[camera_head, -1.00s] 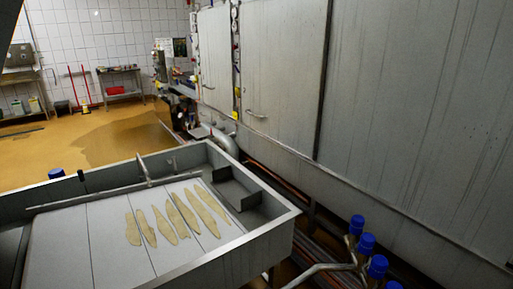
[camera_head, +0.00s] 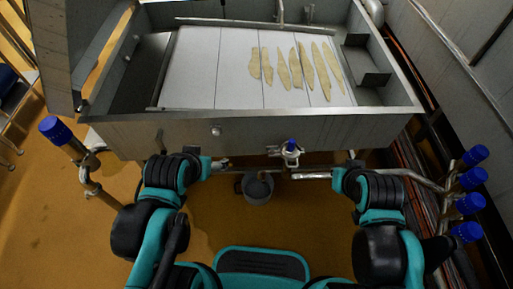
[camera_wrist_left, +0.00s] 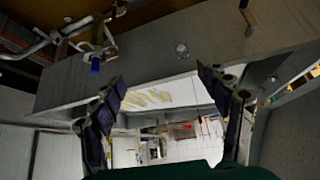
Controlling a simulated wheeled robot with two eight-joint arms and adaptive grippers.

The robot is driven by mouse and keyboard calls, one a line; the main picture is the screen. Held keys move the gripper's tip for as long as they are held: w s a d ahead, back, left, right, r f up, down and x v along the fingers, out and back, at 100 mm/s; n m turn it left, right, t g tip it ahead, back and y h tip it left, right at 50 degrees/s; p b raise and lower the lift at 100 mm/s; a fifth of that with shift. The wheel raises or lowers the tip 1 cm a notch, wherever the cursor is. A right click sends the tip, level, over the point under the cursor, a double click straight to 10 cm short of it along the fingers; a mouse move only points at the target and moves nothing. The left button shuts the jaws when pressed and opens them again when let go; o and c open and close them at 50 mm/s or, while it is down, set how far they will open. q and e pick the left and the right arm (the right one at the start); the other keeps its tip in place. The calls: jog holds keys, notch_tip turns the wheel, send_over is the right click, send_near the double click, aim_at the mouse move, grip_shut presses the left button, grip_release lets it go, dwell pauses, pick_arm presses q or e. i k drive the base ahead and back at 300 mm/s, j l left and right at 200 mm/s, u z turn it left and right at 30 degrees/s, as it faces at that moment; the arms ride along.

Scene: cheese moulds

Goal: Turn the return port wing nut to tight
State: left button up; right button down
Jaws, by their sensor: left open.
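In the head view a steel vat (camera_head: 240,128) stands in front of me. A small round fitting (camera_head: 216,131) sits on its front wall and also shows in the left wrist view (camera_wrist_left: 182,51). I cannot tell whether it is the return port wing nut; no wings are clear. A blue-topped valve (camera_head: 291,150) is at the vat's lower front, also in the left wrist view (camera_wrist_left: 95,62). My left gripper (camera_head: 222,163) is below the round fitting, apart from the wall; in its wrist view (camera_wrist_left: 161,75) the jaws are open and empty. My right gripper (camera_head: 335,172) is right of the valve; its fingers are unclear.
Pale strips (camera_head: 295,68) lie on the vat's white surface. Blue-capped pipes stand at left (camera_head: 57,131) and right (camera_head: 471,180). Open brown floor (camera_head: 45,215) is at left.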

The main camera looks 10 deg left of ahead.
aim_at(271, 150)
jog(key=l+u, duration=0.15)
jog(key=l, duration=0.55)
jog(key=k+l+u, duration=0.2)
jog(key=l, duration=0.5)
jog(key=i+l, duration=0.05)
jog(key=i, duration=0.05)
